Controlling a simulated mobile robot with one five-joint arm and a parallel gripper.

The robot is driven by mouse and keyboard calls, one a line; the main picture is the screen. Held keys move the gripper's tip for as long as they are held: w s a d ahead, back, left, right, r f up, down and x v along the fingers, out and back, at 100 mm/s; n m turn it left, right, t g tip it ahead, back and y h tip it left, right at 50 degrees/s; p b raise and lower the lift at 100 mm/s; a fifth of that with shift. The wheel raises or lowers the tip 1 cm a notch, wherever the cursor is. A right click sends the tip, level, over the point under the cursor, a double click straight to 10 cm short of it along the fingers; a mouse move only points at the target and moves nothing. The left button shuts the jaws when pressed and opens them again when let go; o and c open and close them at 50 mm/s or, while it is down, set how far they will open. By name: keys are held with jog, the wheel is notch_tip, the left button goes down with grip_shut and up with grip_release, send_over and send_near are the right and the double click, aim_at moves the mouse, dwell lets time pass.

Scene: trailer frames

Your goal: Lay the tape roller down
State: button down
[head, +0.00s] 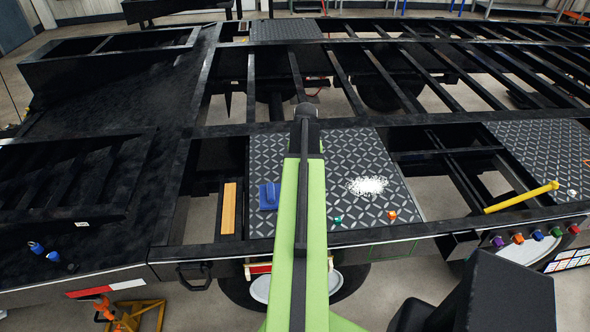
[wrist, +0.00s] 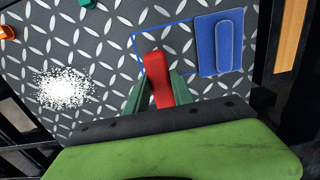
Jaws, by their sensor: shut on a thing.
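In the wrist view, my gripper (wrist: 161,86) has green fingers shut on a red piece (wrist: 157,66), which looks like the tape roller or its handle. The rest of it is hidden by the fingers and wrist. It is over the patterned metal plate (wrist: 108,45); whether it touches the plate I cannot tell. A thin blue outline (wrist: 133,48) is marked on the plate around this spot. A blue block with a raised grip (wrist: 219,45) lies just to the right, apart from the red piece. In the head view my arm hides the gripper and the red piece.
White granules (head: 367,186) lie on the plate. A teal piece (head: 338,220) and an orange cube (head: 391,215) sit near its front edge. A wooden strip (head: 229,208) lies left of the plate. A yellow bar (head: 521,197) is at the right. Open gaps lie between the black frame beams.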

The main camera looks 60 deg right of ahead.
jog(key=shift+s, duration=0.1)
notch_tip(320, 180, down, 7)
jog(key=b, duration=0.6)
jog(key=shift+s+r+b, duration=0.1)
jog(key=shift+r+b, duration=0.05)
jog(key=shift+b, duration=0.2)
jog(key=shift+r, duration=0.1)
jog(key=c, duration=1)
grip_release()
